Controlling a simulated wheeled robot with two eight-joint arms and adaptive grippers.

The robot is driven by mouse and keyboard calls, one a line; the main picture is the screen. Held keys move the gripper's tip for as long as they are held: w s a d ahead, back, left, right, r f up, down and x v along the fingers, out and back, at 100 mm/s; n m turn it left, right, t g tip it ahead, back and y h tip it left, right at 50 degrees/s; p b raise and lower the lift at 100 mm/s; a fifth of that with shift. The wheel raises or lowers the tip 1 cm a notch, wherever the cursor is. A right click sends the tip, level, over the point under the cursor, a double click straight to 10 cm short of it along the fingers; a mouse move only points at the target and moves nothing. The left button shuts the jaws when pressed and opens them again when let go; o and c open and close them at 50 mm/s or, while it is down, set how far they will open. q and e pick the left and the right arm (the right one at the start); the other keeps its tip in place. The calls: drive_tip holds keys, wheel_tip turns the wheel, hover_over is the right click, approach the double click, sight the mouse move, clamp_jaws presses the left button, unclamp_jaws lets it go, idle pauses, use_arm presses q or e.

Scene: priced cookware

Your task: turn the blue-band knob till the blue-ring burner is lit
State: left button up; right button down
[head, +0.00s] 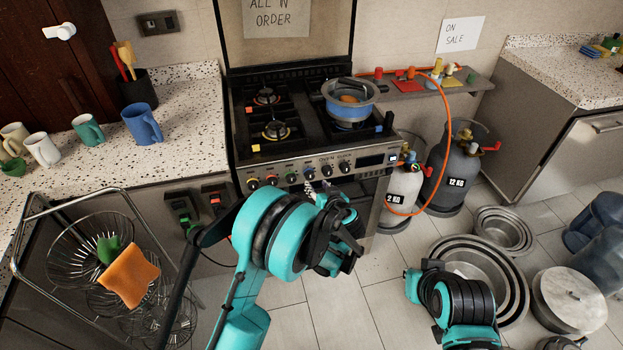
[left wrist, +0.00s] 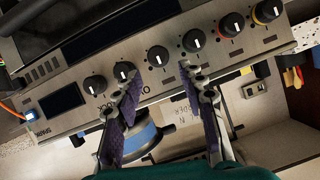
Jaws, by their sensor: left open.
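The stove (head: 300,165) has a row of several knobs on its front panel, also shown upside down in the left wrist view (left wrist: 75,110). One knob has a yellow band (left wrist: 268,10) and one a red band (left wrist: 232,22). I cannot make out which knob has the blue band. A pot (head: 350,98) with a blue side covers the right front burner, so its ring is hard to see. No flame is visible. My left gripper (left wrist: 168,100) is open and empty in front of the middle knobs, apparently touching none. My right arm's fingers are not clearly visible.
Gas bottles (head: 402,190) and an orange hose (head: 447,125) stand right of the stove. Metal pans (head: 512,300) lie on the floor at right. Mugs (head: 142,124) stand on the left counter, above a wire rack (head: 50,210).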

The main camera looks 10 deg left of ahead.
sight(311, 178)
use_arm(q)
drive_tip(key=x, duration=0.2)
drive_tip(key=b+x, duration=0.1)
drive_tip(key=x, duration=0.1)
drive_tip(key=b+x, duration=0.1)
drive_tip(key=x, duration=0.1)
drive_tip(key=shift+w+d+f, duration=0.1)
drive_tip(key=shift+w+f, duration=0.15)
drive_tip(key=shift+f, duration=0.15)
drive_tip(key=shift+w+a+f+b, duration=0.2)
drive_tip(key=shift+w+a+b, duration=0.1)
drive_tip(key=shift+w, duration=0.3)
drive_tip(key=c, duration=0.9)
